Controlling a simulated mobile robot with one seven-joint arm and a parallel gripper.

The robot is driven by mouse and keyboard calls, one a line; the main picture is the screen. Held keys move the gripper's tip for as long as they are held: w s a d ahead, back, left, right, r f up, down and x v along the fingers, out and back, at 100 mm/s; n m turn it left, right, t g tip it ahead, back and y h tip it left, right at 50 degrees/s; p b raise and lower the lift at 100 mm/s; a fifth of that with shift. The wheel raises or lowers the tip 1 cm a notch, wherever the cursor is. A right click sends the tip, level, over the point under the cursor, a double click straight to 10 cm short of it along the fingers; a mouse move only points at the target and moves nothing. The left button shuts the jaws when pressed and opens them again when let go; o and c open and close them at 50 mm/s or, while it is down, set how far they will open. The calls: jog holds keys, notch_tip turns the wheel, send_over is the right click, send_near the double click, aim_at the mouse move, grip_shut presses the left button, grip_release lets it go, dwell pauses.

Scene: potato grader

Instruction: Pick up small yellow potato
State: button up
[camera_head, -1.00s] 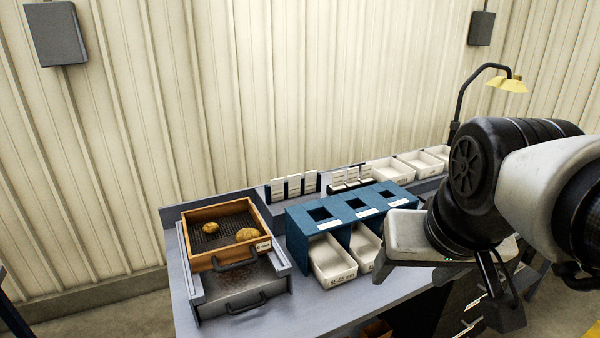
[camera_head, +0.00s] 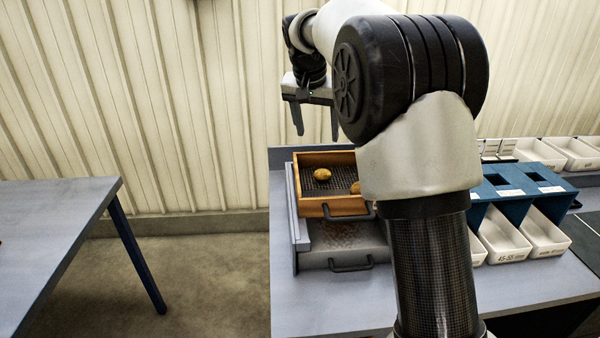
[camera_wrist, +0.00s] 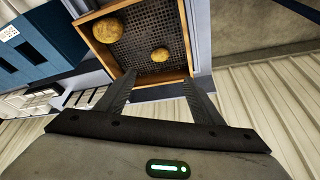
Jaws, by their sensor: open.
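A small yellow potato (camera_head: 322,174) lies on the mesh floor of a wooden-framed tray (camera_head: 329,207). It also shows in the wrist view (camera_wrist: 160,54), near the middle of the mesh. A larger brown-yellow potato (camera_wrist: 107,30) lies in the tray's corner in the wrist view; in the head view my arm partly hides it (camera_head: 355,188). My gripper (camera_head: 316,137) is open and empty, above the tray and apart from both potatoes. In the wrist view its two fingers (camera_wrist: 160,88) point toward the tray.
A grey drawer unit (camera_head: 345,258) sits under the tray. A blue sorting stand (camera_head: 520,208) with white bins (camera_head: 503,250) stands to the right, partly behind my arm. A separate table (camera_head: 60,225) is at left, with open floor between.

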send_over(323, 170)
jog(key=s, duration=0.2)
jog(key=f, duration=0.6)
jog(key=a+f, duration=0.1)
jog(key=f, duration=0.3)
jog(key=shift+s+f, duration=0.1)
jog(key=shift+s, duration=0.05)
jog(key=shift+x, duration=3.05)
jog(key=shift+s, duration=0.1)
jog(key=c, duration=1.1)
